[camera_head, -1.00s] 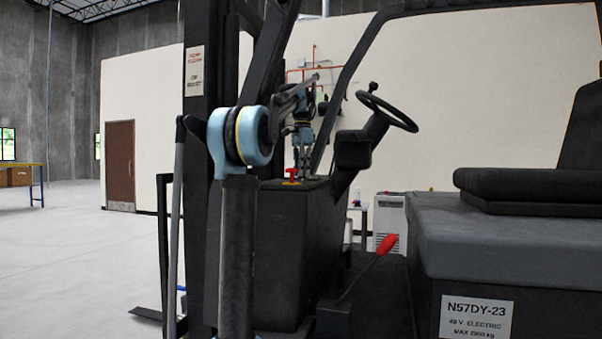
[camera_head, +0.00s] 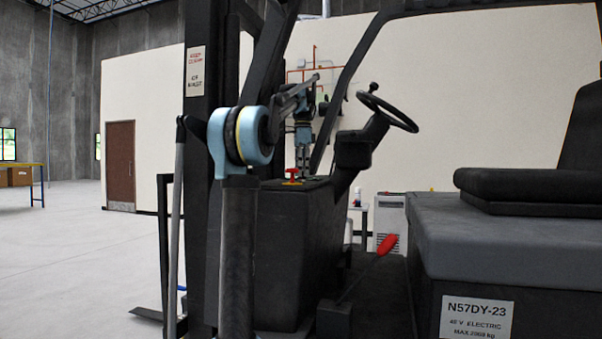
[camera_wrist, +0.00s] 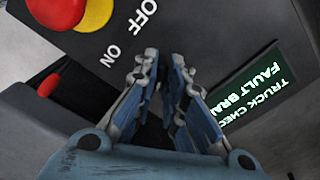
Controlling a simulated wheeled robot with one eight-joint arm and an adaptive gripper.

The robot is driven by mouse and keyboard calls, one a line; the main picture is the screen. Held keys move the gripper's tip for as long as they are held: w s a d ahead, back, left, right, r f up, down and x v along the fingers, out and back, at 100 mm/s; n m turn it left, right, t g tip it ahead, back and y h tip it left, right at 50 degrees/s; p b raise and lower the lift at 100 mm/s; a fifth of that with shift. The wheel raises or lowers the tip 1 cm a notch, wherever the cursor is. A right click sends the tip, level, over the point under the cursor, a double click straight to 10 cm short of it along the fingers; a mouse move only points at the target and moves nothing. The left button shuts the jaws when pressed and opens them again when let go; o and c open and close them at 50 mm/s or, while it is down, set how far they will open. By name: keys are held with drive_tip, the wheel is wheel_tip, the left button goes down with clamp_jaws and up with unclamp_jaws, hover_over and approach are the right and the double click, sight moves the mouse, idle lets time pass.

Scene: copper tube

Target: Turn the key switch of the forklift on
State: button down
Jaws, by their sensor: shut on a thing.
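The forklift's dash panel (camera_wrist: 105,50) carries white OFF and ON lettering in the wrist view. My gripper (camera_wrist: 168,62) is at the panel beside this lettering, with its blue fingers drawn close together. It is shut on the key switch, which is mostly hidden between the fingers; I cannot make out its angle. In the head view my gripper (camera_head: 304,176) points down at the top of the dash console (camera_head: 293,230), just right of the red button (camera_head: 292,171).
In the wrist view a red button with a yellow base (camera_wrist: 90,14) lies at the upper left. A lit display (camera_wrist: 258,88) with fault text is on the right. The steering wheel (camera_head: 388,111) and its column stand right of my arm.

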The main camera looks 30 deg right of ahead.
drive_tip(key=shift+w, duration=0.2)
drive_tip(key=c, duration=1.7)
unclamp_jaws()
drive_tip(key=shift+o, duration=0.2)
drive_tip(key=shift+r, duration=0.1)
wheel_tip(320, 180, up, 12)
drive_tip(key=shift+f, duration=0.2)
